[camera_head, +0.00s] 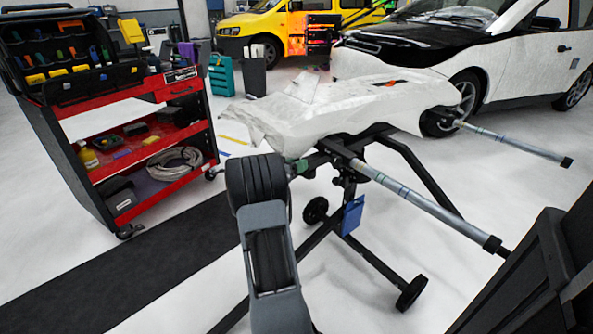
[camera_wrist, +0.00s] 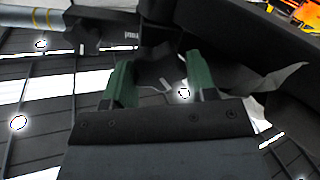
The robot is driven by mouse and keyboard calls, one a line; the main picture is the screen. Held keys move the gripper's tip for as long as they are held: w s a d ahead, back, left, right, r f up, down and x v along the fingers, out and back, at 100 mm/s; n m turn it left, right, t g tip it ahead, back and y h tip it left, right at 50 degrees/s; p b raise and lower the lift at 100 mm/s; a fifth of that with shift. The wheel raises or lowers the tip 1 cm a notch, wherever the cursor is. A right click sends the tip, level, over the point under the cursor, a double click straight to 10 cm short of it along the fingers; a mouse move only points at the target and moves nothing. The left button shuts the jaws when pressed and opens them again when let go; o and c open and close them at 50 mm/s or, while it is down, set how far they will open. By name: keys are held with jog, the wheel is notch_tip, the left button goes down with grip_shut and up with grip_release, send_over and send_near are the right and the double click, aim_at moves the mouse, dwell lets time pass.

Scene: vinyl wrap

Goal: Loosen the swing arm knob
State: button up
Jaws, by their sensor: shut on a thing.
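The swing arm knob (camera_wrist: 155,72) is a dark, lobed piece between the green fingers of my gripper (camera_wrist: 161,82) in the wrist view. The fingers are shut on it from both sides. In the head view my gripper (camera_head: 301,167) is at the joint of the black stand (camera_head: 345,160), below the white-covered panel (camera_head: 350,108). There my own arm and the stand hide the knob, and only a bit of green finger shows.
Two silver bars (camera_head: 405,192) stick out from the stand toward the right. A blue tag (camera_head: 353,215) hangs below. A red tool cart (camera_head: 150,150) stands at left. A white and black car (camera_head: 500,55) is behind. The floor between cart and stand is clear.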

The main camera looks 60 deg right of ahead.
dwell(0.3)
jog(key=o, duration=0.9)
jog(key=p+v, duration=0.2)
jog(key=v, duration=1.1)
jog(key=shift+a+p, duration=0.3)
jog(key=shift+a, duration=0.1)
jog(key=shift+w, duration=0.15)
